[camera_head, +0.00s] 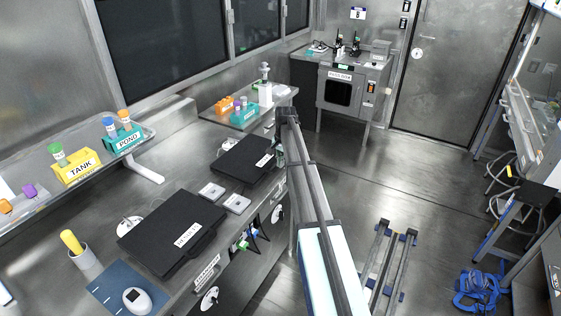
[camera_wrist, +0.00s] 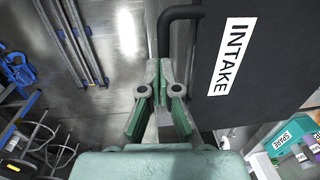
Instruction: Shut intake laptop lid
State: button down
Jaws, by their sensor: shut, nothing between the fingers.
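The intake laptop (camera_head: 241,160) is a black slab on the bench, and its lid looks down flat in the head view. Its white INTAKE label and dark top fill the right of the wrist view (camera_wrist: 270,75). A bent black bar (camera_wrist: 168,30) sticks out from its edge. My gripper (camera_wrist: 160,70) is shut and empty, with its tips beside the laptop's front edge, close to the bar. I cannot tell whether they touch. In the head view my arm hides most of the gripper, and only a little green shows beside the laptop.
A second black laptop (camera_head: 172,235) lies nearer on the bench. Two small pale square dishes (camera_head: 236,203) sit between the laptops. A teal rack (camera_head: 244,117) and a white bottle (camera_head: 265,92) stand beyond. The floor to the right is mostly open, with a low rail frame (camera_head: 390,262).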

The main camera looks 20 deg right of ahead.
jog(key=shift+s+f, duration=0.1)
notch_tip(320, 180, up, 14)
jog(key=s+d, duration=0.2)
jog(key=s+a+f+n+g, duration=0.15)
jog(key=s+a+f, duration=0.35)
jog(key=s+f, duration=0.5)
jog(key=s+a+f+n, duration=0.3)
jog(key=s+a+f, duration=0.15)
jog(key=f, duration=0.95)
jog(key=s+a+f+n, duration=0.35)
jog(key=s+f, duration=0.55)
jog(key=f, duration=0.3)
jog(key=s+a+f+g, duration=0.2)
jog(key=s+f, duration=0.3)
jog(key=s, duration=0.8)
jog(key=s+a+f+n+g, duration=0.1)
jog(key=s+a+f, duration=0.4)
jog(key=s, duration=0.8)
jog(key=s+a+f+n+g, duration=0.1)
jog(key=s+a+f+g, duration=0.2)
jog(key=s, duration=1)
notch_tip(320, 180, down, 2)
jog(key=shift+a+f+b, duration=0.1)
jog(key=shift+a+b, duration=0.2)
jog(key=shift+a, duration=0.3)
